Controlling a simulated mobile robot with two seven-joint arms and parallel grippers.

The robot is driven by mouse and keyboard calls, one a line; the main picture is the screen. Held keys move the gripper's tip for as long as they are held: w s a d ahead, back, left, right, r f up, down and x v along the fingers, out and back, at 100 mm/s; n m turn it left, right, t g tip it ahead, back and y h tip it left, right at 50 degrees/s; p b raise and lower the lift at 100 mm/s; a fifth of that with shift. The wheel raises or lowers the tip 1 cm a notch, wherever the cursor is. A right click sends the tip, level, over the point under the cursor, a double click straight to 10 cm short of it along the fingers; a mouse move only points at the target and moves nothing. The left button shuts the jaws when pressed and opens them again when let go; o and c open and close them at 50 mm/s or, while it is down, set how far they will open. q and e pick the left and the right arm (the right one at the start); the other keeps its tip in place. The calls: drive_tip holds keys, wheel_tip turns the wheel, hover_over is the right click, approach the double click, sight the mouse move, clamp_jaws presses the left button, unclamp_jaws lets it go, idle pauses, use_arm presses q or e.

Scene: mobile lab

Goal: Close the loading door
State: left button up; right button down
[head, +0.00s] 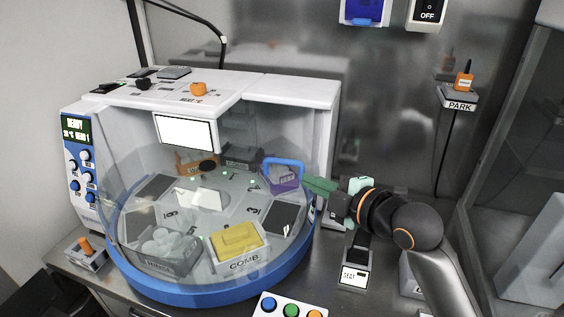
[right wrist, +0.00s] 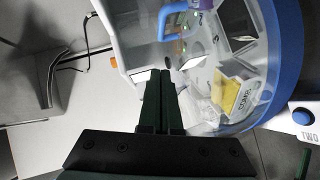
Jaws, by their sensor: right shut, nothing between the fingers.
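A white machine (head: 270,90) holds a round deck with a blue rim (head: 180,296). A clear curved panel stands around the deck; how far it covers the opening is hard to tell. A blue handle (head: 285,161) is at the right side of the opening and also shows in the right wrist view (right wrist: 172,12). My right gripper (head: 308,186) comes in from the right, its green fingers shut and empty, close to the handle's right end. In the right wrist view its fingertips (right wrist: 160,72) appear below the handle, with nothing between them. My left gripper is not in view.
On the deck are a yellow block (head: 236,238) in a COMB holder, a purple bin (head: 283,180) and a clear bin (head: 166,251). A button box (head: 291,307) stands in front. A PARK stand (head: 459,98) is on the back wall. A glass-sided cabinet (head: 530,180) bounds the right.

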sight(286, 162)
drive_tip(key=x, duration=0.9)
drive_tip(key=shift+a+p, duration=0.15)
drive_tip(key=shift+p, duration=0.25)
drive_tip(key=shift+w+f, duration=0.25)
drive_tip(key=shift+w, duration=0.3)
drive_tip(key=shift+w+f, duration=0.2)
drive_tip(key=shift+w, duration=0.3)
drive_tip(key=shift+w+d+f, duration=0.2)
drive_tip(key=shift+w, duration=0.25)
drive_tip(key=shift+w+d+f, duration=0.15)
drive_tip(key=shift+w+d, duration=0.05)
drive_tip(key=shift+w, duration=0.2)
drive_tip(key=shift+w+d+f+b, duration=0.1)
drive_tip(key=shift+w+f+b, duration=0.05)
drive_tip(key=shift+w+b, duration=0.2)
drive_tip(key=shift+w+d+b, duration=0.25)
drive_tip(key=shift+w+b, duration=0.25)
drive_tip(key=shift+r, duration=0.25)
drive_tip(key=shift+w+d, duration=0.1)
